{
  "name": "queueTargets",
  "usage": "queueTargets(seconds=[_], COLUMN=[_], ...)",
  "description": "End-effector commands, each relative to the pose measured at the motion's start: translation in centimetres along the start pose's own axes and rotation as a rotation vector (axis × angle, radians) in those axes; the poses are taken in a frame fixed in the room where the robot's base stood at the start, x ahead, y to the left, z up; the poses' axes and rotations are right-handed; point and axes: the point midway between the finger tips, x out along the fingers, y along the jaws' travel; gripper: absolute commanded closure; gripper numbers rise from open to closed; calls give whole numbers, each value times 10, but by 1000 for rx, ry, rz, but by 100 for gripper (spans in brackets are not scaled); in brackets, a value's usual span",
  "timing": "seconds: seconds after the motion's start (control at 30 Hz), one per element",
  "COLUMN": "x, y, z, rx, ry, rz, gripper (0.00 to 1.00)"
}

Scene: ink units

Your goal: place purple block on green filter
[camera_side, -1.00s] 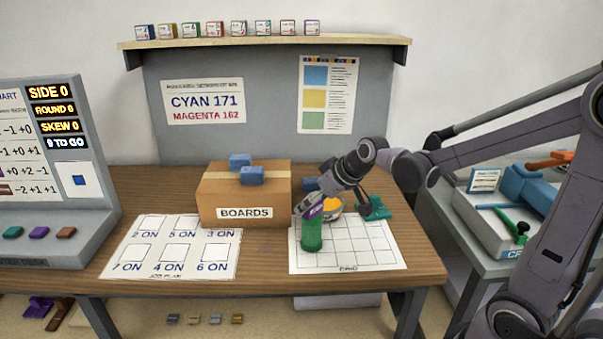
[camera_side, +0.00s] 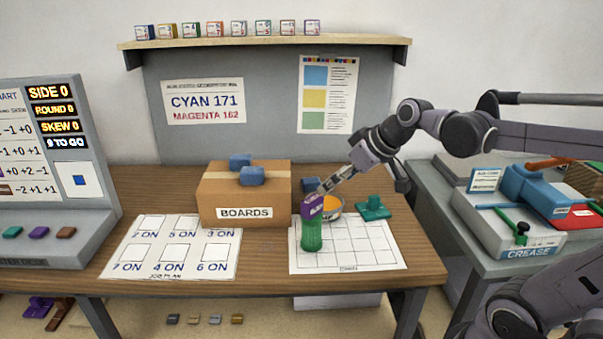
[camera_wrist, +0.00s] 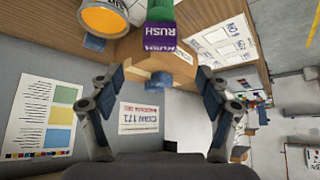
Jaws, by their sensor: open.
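The purple block (camera_side: 314,205) sits on top of the upright green filter (camera_side: 312,237), which stands on the left part of the gridded white sheet. In the wrist view the purple block (camera_wrist: 160,34) shows a "RUSH" label, beyond my fingertips and apart from them. A little of the green filter (camera_wrist: 183,52) shows beside it. My gripper (camera_side: 332,184) is up and to the right of the block in the side view. In the wrist view my gripper (camera_wrist: 163,84) has its two fingers spread wide with nothing between them.
A round container with an orange top (camera_side: 331,206) stands close to the filter's right. A teal-green stand (camera_side: 373,209) is further right. The cardboard BOARDS box (camera_side: 222,212) with blue blocks is at left. The grid sheet's (camera_side: 375,255) front right is clear.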

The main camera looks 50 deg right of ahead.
Motion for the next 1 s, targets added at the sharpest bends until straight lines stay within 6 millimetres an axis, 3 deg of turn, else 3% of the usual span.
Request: queueTargets(seconds=[0.13, 0.3, 0.5, 1.0], x=[-2, 0, 3, 3], y=[-19, -52, -69, -70], z=[21, 71, 108, 111], rx=[-4, -1, 8, 12], ry=[-14, -41, -52, -53], rz=[-5, -3, 7, 10], gripper=[23, 23, 23, 23])
